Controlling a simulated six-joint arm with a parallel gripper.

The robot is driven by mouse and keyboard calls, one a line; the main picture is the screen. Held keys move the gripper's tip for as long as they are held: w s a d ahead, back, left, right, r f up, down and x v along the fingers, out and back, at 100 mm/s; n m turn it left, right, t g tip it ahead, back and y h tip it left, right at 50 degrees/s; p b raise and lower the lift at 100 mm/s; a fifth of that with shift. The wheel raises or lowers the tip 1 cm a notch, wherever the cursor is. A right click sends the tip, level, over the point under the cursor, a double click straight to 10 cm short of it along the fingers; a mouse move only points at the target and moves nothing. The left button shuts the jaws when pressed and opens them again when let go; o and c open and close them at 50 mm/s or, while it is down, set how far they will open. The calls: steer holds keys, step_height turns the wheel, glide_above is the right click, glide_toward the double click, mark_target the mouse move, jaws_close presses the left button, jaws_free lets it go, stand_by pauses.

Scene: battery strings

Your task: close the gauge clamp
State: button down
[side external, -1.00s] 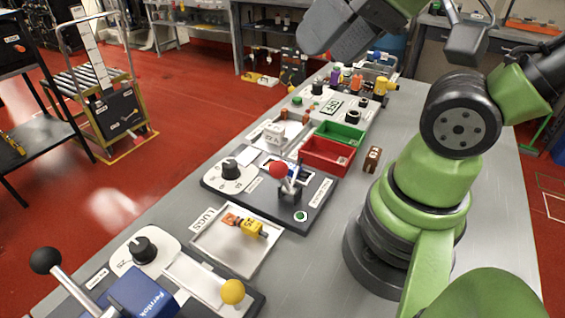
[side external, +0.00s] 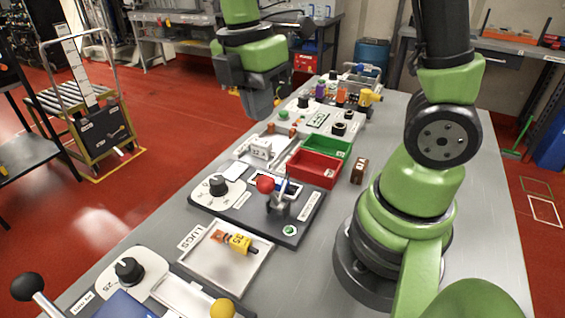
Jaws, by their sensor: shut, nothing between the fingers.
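The gauge clamp, as I take it, is the small metal clamp (side external: 279,207) on a dark board (side external: 252,219) in the middle of the bench. Its red ball knob (side external: 265,185) stands up above the board on the left of the metal body. The lever's exact angle is hard to tell. My gripper (side external: 262,112) hangs pointing down in the upper middle of the side view, above and beyond the clamp and well apart from it. It is shut and holds nothing. Its fingertips are small and dark here.
The dark board also carries a black dial (side external: 217,184). Red (side external: 313,168) and green (side external: 328,148) bins stand behind it. A tray labelled LUGS (side external: 205,262) with orange and yellow parts lies in front. A black-knobbed lever (side external: 28,286) rises at lower left. Bare bench lies right of the board.

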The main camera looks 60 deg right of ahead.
steer(key=f+n, duration=0.1)
glide_toward(286, 179)
step_height(286, 179, down, 3)
steer(key=a, duration=0.3)
steer(key=d+f, duration=0.2)
steer(key=shift+s+d+f, duration=0.1)
steer(key=shift+d+f, duration=0.25)
steer(key=shift+d, duration=0.05)
steer(key=shift+s+d+f, duration=0.1)
steer(key=shift+d+f, duration=0.2)
steer(key=shift+d, duration=0.05)
